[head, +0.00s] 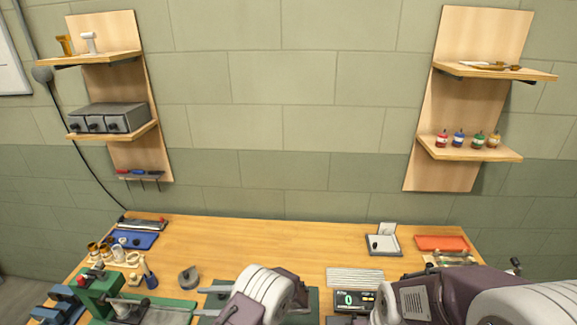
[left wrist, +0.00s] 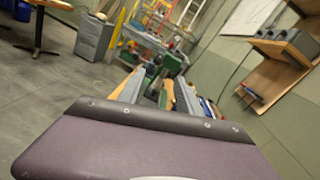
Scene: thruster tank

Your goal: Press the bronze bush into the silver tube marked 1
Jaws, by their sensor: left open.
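Small bronze-brown round pieces (head: 93,249) stand on a pale wooden rack at the left of the bench in the head view. Next to them is a silvery-white short cylinder (head: 118,253). Which of these is the bronze bush, and which tube is marked 1, is too small to tell. A green press-like machine (head: 97,285) stands at the front left, and it also shows in the left wrist view (left wrist: 172,66). My left gripper (head: 205,300) is open and empty, its fingers pointing left at the front middle. Its two fingers show apart in the left wrist view (left wrist: 160,92).
A blue tray (head: 148,241) lies behind the rack. A dark round piece (head: 189,277) and a blue-based bottle (head: 150,280) stand right of it. A grey tray (head: 396,248), a red-orange tray (head: 441,243) and a display reading 0 (head: 354,300) are at right. The bench's back middle is clear.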

